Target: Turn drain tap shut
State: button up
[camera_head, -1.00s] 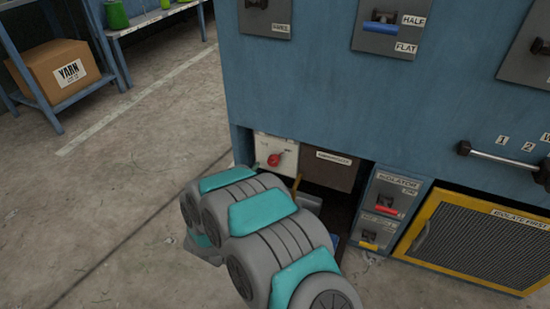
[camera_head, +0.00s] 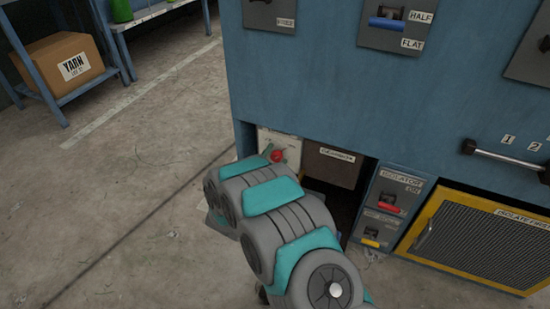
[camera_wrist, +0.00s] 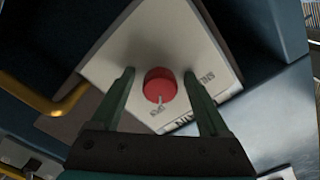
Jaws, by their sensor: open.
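In the head view the red knob (camera_head: 277,156) shows low on the blue machine, partly behind my arm. A curved yellow bar (camera_wrist: 52,106) is left of the plate in the wrist view. My gripper (camera_wrist: 158,76) is open, with one finger on each side of the red knob in the picture. I cannot tell whether they touch it.
A brown labelled box (camera_head: 332,164) is right of the knob, in a dark recess. A switch panel (camera_head: 392,203) with red and yellow levers and a yellow-framed grille (camera_head: 480,240) stand farther right. A yarn carton (camera_head: 62,66) is on a shelf. The floor to the left is clear.

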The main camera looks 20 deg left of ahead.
grip_shut()
dwell(0.6)
jog(key=n+p, duration=0.2)
jog(key=n, duration=0.2)
jog(key=n+p, duration=0.2)
jog(key=n, duration=0.2)
jog(key=shift+d, duration=0.15)
jog(key=n+p, duration=0.2)
jog(key=n, duration=0.2)
jog(key=shift+n, duration=0.3)
jog(key=n+p, duration=0.1)
jog(key=n, duration=0.3)
jog(key=shift+s+d, duration=0.1)
jog(key=shift+f, duration=0.1)
